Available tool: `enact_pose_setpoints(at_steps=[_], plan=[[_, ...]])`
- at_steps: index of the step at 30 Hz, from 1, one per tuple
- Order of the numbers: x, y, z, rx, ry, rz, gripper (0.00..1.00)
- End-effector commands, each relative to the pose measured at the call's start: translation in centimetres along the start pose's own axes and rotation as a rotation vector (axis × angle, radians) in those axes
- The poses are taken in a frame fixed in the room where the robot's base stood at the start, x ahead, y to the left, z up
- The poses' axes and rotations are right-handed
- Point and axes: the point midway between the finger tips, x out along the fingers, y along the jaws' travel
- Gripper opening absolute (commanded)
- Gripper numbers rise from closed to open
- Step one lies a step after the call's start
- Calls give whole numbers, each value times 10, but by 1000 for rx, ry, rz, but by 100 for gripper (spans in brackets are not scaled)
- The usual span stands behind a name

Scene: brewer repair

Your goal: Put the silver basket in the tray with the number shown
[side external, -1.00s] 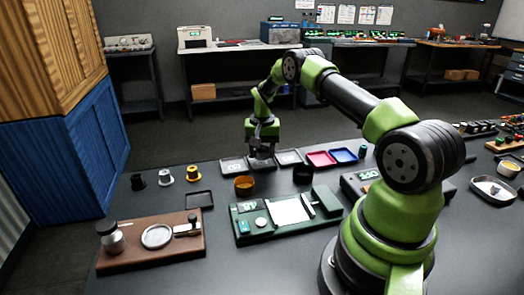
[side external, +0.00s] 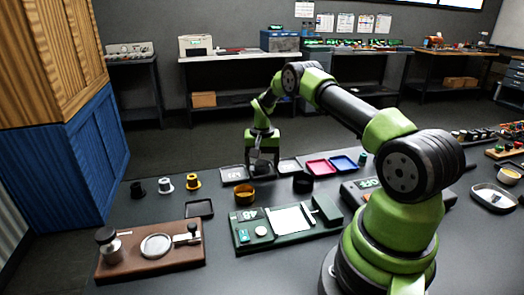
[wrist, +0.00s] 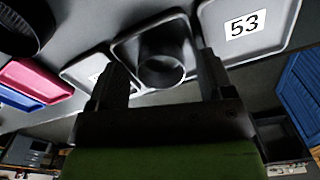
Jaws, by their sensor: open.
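The silver basket, a grey cylinder (wrist: 162,62), stands in the middle grey tray (wrist: 126,47) in the wrist view. My gripper (wrist: 160,88) is open, with one finger on each side of the basket. Any contact is hard to tell. In the side view my gripper (side external: 262,166) is low over the grey trays and largely hides the basket and middle tray. The grey tray marked 53 (wrist: 272,42) is beside it, at the right in the wrist view. Another grey tray (wrist: 75,72) is at the left, its label partly hidden by a finger.
A red tray (side external: 320,167) and a blue tray (side external: 343,164) continue the row. A yellow cup (side external: 244,195) and a black cup (side external: 303,183) stand in front. A green device (side external: 285,222) and a brown board (side external: 152,258) are nearer. A box with a green display (side external: 368,184) is at right.

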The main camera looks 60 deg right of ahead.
Motion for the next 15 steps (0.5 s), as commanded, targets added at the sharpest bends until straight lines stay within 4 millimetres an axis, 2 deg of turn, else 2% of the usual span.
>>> enact_pose_setpoints(at_steps=[5, 15], plan=[[-30, 0, -1, 0, 5, -2, 75], [-104, 0, 0, 1, 4, -1, 75]])
